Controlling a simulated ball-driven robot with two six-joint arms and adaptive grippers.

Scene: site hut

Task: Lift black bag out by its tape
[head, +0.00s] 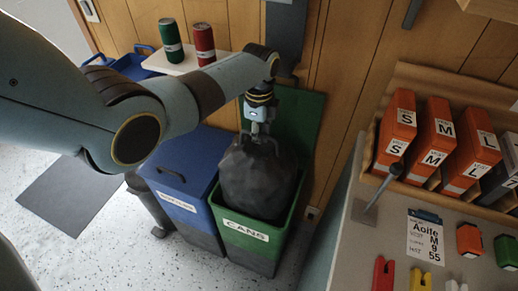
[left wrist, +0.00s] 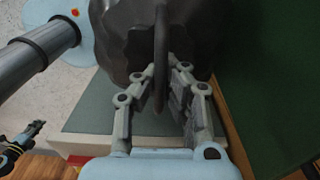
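The black bag (head: 258,179) is a dark, rounded, wrinkled bundle in the green bin (head: 247,231) labelled CANS, and it bulges above the rim. It also fills the top of the left wrist view (left wrist: 112,42). Its black tape (left wrist: 160,60) stands out as a loop and passes between the fingertips of my left gripper (left wrist: 164,72). Those fingertips are close against it on both sides, and the gripper looks shut on it. In the head view my left gripper (head: 259,133) is at the bag's top. My right gripper (left wrist: 22,143) shows small and dark at the left wrist view's edge; its opening is unclear.
The bin's green lid (head: 298,125) stands open behind the bag. A blue bin (head: 190,165) adjoins on the left. A shelf (head: 162,60) with a green can (head: 171,40) and a red can (head: 204,43) is behind my left arm. A table (head: 350,235) with orange boxes (head: 395,130) is at right.

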